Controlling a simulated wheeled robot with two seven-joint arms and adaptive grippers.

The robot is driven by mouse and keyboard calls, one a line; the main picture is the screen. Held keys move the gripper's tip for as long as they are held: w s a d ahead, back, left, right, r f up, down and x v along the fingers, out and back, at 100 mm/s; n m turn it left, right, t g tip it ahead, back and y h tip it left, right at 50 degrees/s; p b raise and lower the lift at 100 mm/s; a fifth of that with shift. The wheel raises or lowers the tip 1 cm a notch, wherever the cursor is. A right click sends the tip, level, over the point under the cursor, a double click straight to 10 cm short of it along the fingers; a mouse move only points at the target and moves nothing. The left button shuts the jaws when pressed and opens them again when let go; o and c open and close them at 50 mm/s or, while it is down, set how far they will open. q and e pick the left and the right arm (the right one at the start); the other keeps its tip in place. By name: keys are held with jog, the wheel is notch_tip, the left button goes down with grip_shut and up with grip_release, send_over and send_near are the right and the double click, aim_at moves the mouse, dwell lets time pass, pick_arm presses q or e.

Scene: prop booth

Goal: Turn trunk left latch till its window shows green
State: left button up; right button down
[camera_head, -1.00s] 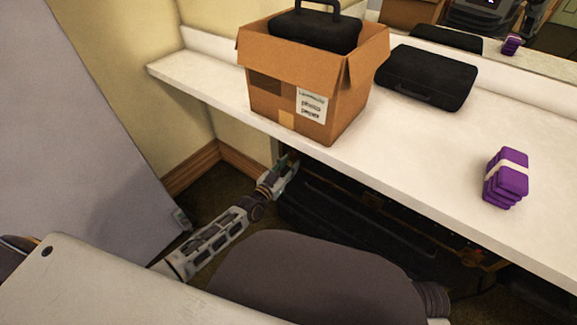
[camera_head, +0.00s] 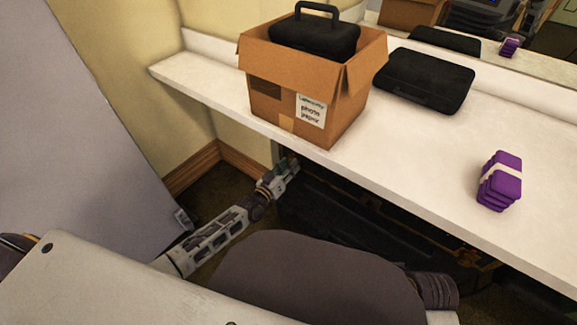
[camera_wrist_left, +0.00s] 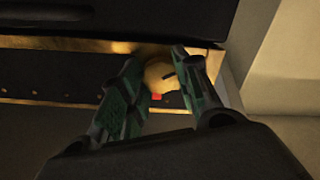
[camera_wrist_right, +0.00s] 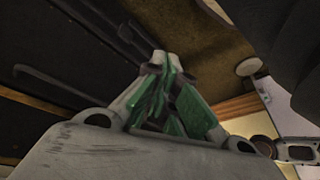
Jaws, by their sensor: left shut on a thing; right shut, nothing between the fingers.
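The black trunk (camera_head: 345,215) with brass edging sits under the counter. In the left wrist view, its left latch (camera_wrist_left: 160,76) is a round brass knob with a dark slot. A small red window (camera_wrist_left: 156,96) shows just below the knob. My left gripper (camera_head: 290,166) reaches under the counter to the trunk's left end. In the left wrist view its green-padded fingers (camera_wrist_left: 160,80) are shut on the knob, one on each side. My right gripper (camera_wrist_right: 167,95) shows only in the right wrist view, shut and empty, with part of the dark trunk beyond it.
The white counter (camera_head: 420,150) overhangs the trunk. On it stand a cardboard box (camera_head: 275,92) holding a black case, a flat black case (camera_head: 425,80) and a purple strapped stack (camera_head: 500,182). A grey panel (camera_head: 85,130) stands at left.

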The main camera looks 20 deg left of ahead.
pick_arm(q)
jog(key=n+b, duration=0.1)
jog(key=n, duration=1)
jog(key=shift+a, duration=0.1)
pick_arm(e)
jog(key=shift+a+f, duration=0.25)
jog(key=shift+f, duration=0.85)
jog(key=shift+w+r, duration=0.15)
pick_arm(q)
jog(key=o, duration=1.1)
jog(key=shift+c, duration=0.2)
pick_arm(e)
jog(key=shift+d, duration=0.1)
